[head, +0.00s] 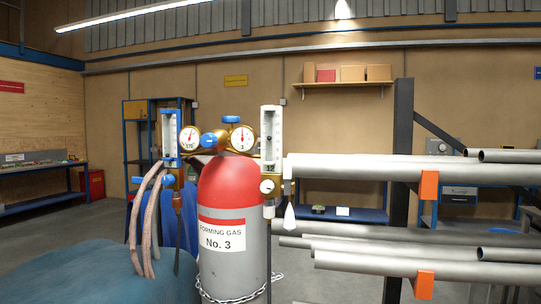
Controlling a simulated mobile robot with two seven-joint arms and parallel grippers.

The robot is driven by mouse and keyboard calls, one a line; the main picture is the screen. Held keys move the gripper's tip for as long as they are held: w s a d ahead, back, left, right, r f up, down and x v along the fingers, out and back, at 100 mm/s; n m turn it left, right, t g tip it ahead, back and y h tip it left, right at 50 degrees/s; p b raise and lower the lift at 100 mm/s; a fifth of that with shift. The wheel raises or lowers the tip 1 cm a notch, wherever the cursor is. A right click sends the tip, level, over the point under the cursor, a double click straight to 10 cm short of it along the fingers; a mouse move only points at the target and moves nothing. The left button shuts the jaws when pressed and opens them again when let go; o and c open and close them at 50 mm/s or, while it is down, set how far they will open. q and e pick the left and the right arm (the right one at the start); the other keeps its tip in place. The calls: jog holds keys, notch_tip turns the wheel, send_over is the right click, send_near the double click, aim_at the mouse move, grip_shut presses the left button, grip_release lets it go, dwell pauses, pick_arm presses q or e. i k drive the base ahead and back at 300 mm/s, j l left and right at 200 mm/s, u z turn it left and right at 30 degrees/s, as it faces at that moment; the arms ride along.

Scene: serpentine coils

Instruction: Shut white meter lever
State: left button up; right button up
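A red-topped grey gas cylinder (222,190) stands upright, labelled "Forming Gas No. 3". A brass regulator with two round gauges and blue knobs (231,119) sits above it. The white meter (271,132) is an upright white-framed tube on the right of the regulator, with a round dial or knob (267,186) below it. A white lever (290,217) hangs pointing down at the right of the white meter's foot. A blue-framed meter (170,135) stands on the left, with a blue lever (152,179) pointing left. Neither of my grippers is in view.
Long grey pipes (400,168) lie on a dark rack post (402,130) with orange stops, close to the white lever's right. Pinkish hoses (144,225) hang at the left above a blue-grey rounded shape (80,275). A chain (222,299) loops around the cylinder.

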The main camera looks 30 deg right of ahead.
aim_at(287, 162)
jog(key=z, duration=1.4)
jog(key=l+z, duration=0.2)
jog(key=z, duration=0.15)
jog(key=i+l, duration=0.1)
jog(key=l, duration=0.3)
